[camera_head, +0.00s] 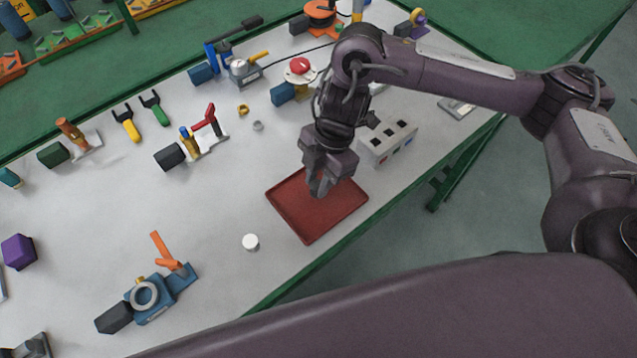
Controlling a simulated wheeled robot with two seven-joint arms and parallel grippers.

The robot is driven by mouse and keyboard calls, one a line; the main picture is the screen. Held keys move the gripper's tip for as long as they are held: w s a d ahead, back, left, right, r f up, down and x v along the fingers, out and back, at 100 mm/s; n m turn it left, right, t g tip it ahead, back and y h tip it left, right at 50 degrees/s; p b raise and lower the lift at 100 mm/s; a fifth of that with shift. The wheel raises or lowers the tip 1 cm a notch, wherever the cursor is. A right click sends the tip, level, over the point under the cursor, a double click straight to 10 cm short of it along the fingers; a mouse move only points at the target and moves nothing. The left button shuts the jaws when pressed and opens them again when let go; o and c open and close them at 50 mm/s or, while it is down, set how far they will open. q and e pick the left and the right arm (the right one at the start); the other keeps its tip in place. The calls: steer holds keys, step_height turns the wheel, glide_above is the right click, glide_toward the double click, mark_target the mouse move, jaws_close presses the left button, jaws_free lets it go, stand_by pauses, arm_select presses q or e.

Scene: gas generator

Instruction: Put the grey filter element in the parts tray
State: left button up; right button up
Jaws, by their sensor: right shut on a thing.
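My right gripper (320,190) points down over the red parts tray (298,222), above its upper part. Its fingers are shut on a small grey thing, most likely the grey filter element, which the fingers almost wholly hide. I cannot tell whether the held thing touches the tray floor. The rest of the tray looks empty. My left gripper is not in view.
A white cylinder (250,242) stands left of the tray. A grey box with holes (388,143) stands close to the tray's upper right. A blue clamp-like device (160,292) lies lower left. The table's green edge runs just right of the tray.

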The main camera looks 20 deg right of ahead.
steer(key=shift+f, duration=0.9)
steer(key=shift+f, duration=0.1)
steer(key=o, duration=1)
steer(key=shift+c, duration=0.2)
steer(key=p+v, duration=0.2)
steer(key=v, duration=1)
